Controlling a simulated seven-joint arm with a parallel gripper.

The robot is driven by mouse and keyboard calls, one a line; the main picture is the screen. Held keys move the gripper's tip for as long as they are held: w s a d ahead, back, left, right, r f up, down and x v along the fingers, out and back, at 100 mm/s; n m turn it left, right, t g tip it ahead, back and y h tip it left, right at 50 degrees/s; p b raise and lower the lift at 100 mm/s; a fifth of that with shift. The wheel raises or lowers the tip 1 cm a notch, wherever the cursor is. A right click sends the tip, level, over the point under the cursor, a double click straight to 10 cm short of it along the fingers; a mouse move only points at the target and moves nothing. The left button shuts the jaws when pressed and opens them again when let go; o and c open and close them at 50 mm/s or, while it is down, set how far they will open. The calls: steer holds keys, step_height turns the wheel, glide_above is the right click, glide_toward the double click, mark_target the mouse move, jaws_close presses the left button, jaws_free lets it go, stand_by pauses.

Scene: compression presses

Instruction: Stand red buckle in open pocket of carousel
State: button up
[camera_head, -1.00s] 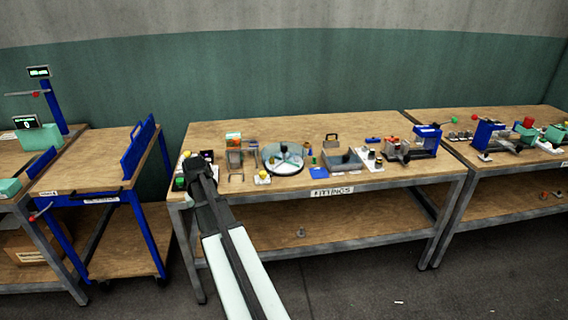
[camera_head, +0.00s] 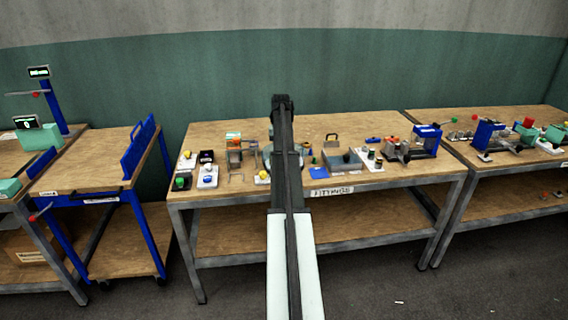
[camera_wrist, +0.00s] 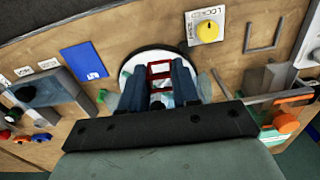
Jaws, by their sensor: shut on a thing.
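In the wrist view the red buckle (camera_wrist: 160,70), a small red frame, is held between the two blue-grey fingers of my gripper (camera_wrist: 160,80). The round carousel (camera_wrist: 138,58), pale with a dark rim, lies behind and beneath the buckle in that view. The fingers cover much of it, and I cannot make out the open pocket or how high the buckle is above it. In the head view my gripper (camera_head: 281,102) appears in front of the back wall, and my arm hides most of the carousel (camera_head: 267,153). The buckle cannot be seen there.
A yellow knob on a white labelled plate (camera_wrist: 207,30) stands close beside the carousel. A blue card (camera_wrist: 83,62) lies on the other side. A grey tray (camera_head: 343,160) and a fixture with orange parts (camera_head: 234,150) flank the carousel on the table (camera_head: 225,190).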

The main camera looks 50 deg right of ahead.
steer(key=w+d+r, duration=0.1)
steer(key=d, duration=0.4)
steer(key=shift+f, duration=4.75)
steer(key=shift+f, duration=0.1)
steer(key=o, duration=1)
steer(key=shift+r, duration=6.15)
